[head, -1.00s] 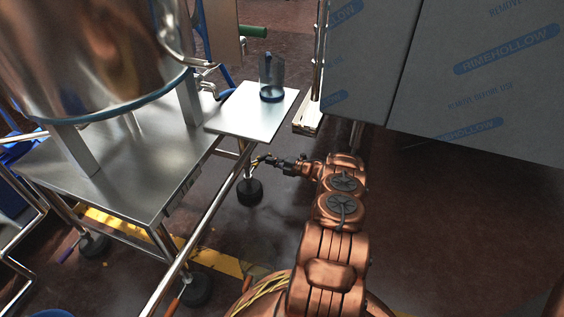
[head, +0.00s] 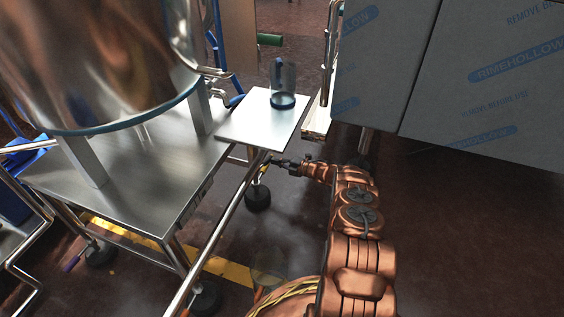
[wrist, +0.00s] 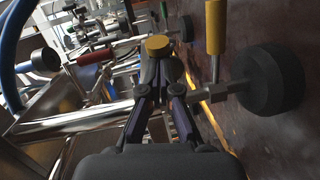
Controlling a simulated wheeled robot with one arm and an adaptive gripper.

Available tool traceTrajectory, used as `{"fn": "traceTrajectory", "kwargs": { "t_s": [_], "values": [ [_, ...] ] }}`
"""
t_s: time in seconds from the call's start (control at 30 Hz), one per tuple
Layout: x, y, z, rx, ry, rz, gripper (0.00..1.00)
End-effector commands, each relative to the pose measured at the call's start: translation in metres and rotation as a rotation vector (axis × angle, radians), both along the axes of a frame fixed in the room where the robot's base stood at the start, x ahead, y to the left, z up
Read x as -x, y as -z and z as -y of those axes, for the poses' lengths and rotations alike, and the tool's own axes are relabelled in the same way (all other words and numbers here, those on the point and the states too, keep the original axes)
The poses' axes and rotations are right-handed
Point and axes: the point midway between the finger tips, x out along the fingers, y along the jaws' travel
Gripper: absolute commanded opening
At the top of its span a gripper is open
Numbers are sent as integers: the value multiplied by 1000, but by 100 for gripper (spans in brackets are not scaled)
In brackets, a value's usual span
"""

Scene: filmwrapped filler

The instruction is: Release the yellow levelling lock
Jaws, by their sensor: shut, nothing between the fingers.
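A yellow cylindrical handle (wrist: 215,27) rises from a metal fitting beside a dark round foot (wrist: 270,80) in the wrist view. In the head view a small yellow part (head: 264,170) shows just above that foot (head: 258,198), under the corner of the small side shelf. My gripper (wrist: 160,58) is shut and empty, its fingers left of the yellow handle and apart from it in the picture. A yellow round cap (wrist: 157,45) shows right at the fingertips; whether they touch it I cannot tell. In the head view my gripper (head: 272,160) is close to the frame's leg, partly hidden.
A steel vessel (head: 105,60) stands on a wheeled frame (head: 120,185) at left. The side shelf (head: 250,125) holds a clear jar (head: 284,82). A film-wrapped cabinet (head: 460,80) stands at right. Floor at lower right is clear.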

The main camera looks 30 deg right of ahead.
Motion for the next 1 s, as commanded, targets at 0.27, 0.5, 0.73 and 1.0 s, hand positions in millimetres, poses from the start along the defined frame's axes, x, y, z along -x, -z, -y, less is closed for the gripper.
{"fn": "traceTrajectory", "kwargs": {
  "t_s": [0.27, 0.5, 0.73, 1.0],
  "values": [
    [-4, -2, 0, 3, 6, 4, 0],
    [2, -6, 4, 3, 8, 3, 0],
    [28, -12, 21, 3, 9, 0, 0],
    [47, -14, 69, 5, 3, 4, 0]
  ]
}}
